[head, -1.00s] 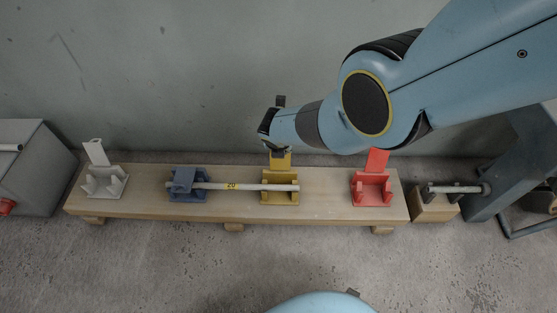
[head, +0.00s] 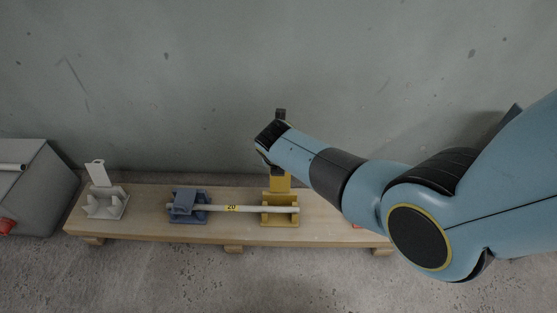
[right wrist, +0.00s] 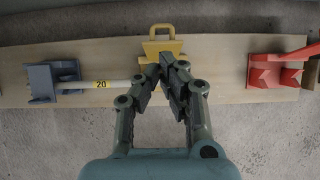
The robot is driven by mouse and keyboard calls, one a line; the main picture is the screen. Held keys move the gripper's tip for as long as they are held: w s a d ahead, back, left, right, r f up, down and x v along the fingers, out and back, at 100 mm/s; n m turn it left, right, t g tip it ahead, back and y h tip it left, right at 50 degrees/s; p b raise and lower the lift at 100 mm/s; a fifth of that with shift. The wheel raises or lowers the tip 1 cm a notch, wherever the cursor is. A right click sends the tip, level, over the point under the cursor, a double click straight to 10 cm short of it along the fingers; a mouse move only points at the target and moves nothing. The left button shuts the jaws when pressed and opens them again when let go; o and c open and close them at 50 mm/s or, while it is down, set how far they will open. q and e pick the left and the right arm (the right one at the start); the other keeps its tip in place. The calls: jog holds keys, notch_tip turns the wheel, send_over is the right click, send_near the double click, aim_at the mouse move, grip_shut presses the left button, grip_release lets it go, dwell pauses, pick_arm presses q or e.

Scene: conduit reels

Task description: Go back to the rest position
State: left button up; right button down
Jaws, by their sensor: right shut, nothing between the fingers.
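My right arm reaches in from the right in the head view, and its gripper (head: 268,145) hangs above the back edge of the bench near the yellow holder (head: 281,214). In the right wrist view the right gripper (right wrist: 163,66) has its fingertips together, with nothing between them. A pale conduit marked 20 (head: 243,208) lies across the blue holder (head: 187,206) and the yellow holder, apart from the gripper. The blue holder's latch is folded over the conduit; the yellow holder's latch (head: 280,183) stands up. My left gripper is not in view.
The holders stand on a low wooden bench (head: 145,223). A white holder (head: 105,205) is at its left end. A red holder (right wrist: 276,76) is at the right, mostly hidden by my arm in the head view. A grey box (head: 40,190) stands at far left.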

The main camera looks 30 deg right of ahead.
jog(key=shift+v, duration=1.3)
